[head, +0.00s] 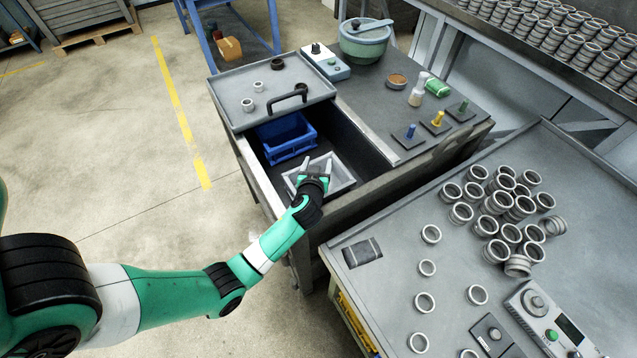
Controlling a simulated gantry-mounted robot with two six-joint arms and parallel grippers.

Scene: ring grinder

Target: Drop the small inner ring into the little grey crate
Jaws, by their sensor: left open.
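The little grey crate (345,185) sits in the open recess of the workbench, to the right of a blue crate. My left gripper (317,164) is over the grey crate with its two fingers apart. I see nothing between the fingers. The gripper hides part of the crate's inside, and I cannot make out a ring in it. Small rings lie on the grey tray lid: one light ring (247,104), another small ring (258,86) and a dark ring (277,64). I cannot tell which, if any, is the small inner ring. My right gripper is not in view.
The blue crate (286,137) fills the recess's left part. A black handle (288,95) rises from the tray lid. A green bowl (364,43) and coloured pegs (437,119) stand on the bench. The right table (385,290) holds many larger rings and a control box (548,320).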

